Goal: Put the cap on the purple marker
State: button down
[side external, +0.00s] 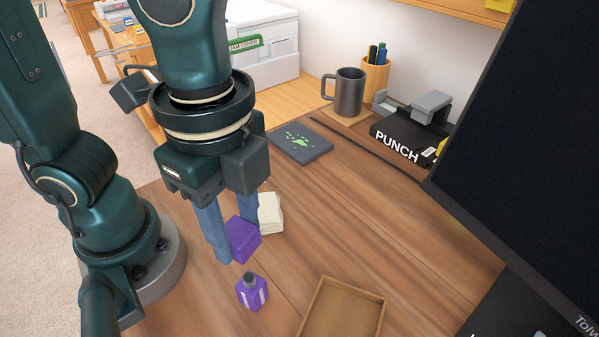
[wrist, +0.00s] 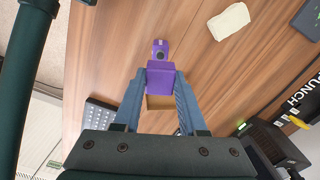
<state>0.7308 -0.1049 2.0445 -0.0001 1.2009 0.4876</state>
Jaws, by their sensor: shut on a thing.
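The purple cap (side external: 243,240) is a blocky piece held between the blue fingers of my gripper (side external: 236,236), above the desk. It also shows in the wrist view (wrist: 161,80), between the fingertips (wrist: 160,76). The purple marker (side external: 252,294) has a short body with a pale label and a dark grey top. It appears upright on the desk, uncapped, just in front of and below the cap in the side view. In the wrist view the marker (wrist: 160,48) shows just beyond the cap, apart from it. The inside of the cap is hidden.
A shallow wooden tray (side external: 318,296) lies right of the marker. A cream pad (side external: 270,212) sits behind my gripper. A dark notebook (side external: 301,143), a mug (side external: 348,92), a black punch (side external: 405,140) and a monitor (side external: 510,130) stand farther off. The middle desk is clear.

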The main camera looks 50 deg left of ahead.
aim_at(248, 276)
jog(key=shift+f, duration=3.05)
jog(key=shift+f, duration=0.2)
grip_release()
jog(key=shift+r, duration=0.15)
jog(key=shift+r, duration=3.4)
